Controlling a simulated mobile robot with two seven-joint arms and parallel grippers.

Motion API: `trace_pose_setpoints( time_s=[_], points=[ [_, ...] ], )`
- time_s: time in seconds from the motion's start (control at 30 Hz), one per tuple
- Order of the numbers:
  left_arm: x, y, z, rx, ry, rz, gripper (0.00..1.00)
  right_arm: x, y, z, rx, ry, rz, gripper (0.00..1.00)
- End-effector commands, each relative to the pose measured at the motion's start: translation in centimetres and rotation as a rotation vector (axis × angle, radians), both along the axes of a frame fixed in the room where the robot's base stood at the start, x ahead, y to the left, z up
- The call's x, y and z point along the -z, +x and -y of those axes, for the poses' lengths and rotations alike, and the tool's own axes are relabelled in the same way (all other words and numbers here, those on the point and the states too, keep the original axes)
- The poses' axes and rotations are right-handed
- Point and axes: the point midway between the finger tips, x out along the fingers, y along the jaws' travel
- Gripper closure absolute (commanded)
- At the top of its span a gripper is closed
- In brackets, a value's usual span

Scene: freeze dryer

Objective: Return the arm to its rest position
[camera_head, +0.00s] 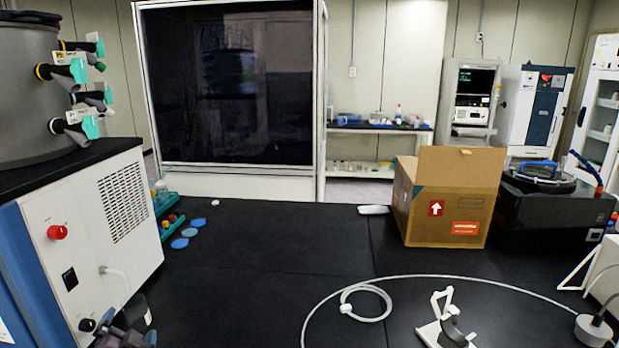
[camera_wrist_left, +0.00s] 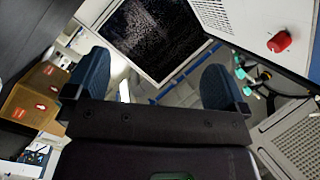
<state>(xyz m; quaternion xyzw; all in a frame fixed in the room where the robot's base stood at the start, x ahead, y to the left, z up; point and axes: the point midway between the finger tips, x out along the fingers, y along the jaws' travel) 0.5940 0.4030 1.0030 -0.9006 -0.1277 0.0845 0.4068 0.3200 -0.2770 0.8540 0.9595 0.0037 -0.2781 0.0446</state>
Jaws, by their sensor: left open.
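My left gripper (camera_head: 126,335) shows at the bottom left of the head view, low beside the front of the freeze dryer (camera_head: 95,225). Only its dark finger parts show there; the rest of the arm is out of frame. In the left wrist view the gripper (camera_wrist_left: 152,88) has its two blue-grey fingers wide apart, with nothing between them. My right gripper is in neither view.
The freeze dryer's red knob (camera_head: 57,232) is close by. A cardboard box (camera_head: 445,215) stands at the back right of the black bench (camera_head: 270,260). A white hose (camera_head: 420,277) and a small white-grey stand (camera_head: 446,325) lie front right. The bench middle is clear.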

Motion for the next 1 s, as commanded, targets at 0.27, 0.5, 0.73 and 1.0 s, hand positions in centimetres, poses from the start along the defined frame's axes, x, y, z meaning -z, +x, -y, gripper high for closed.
trace_pose_setpoints(
  time_s=[0.27, 0.5, 0.73, 1.0],
  points=[
    [6.0, -9.1, 7.2, 0.095, -0.512, -0.088, 0.00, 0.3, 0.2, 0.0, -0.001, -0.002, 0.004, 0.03],
    [10.5, -18.8, 12.5, 0.122, -0.770, -0.219, 0.00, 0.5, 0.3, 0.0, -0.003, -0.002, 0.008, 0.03],
    [14.8, -25.5, 12.9, 0.062, -0.795, -0.332, 0.00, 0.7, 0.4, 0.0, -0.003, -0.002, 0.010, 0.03],
    [15.7, -27.1, 12.6, 0.040, -0.797, -0.357, 0.00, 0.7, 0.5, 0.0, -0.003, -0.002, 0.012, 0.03]
  ],
)
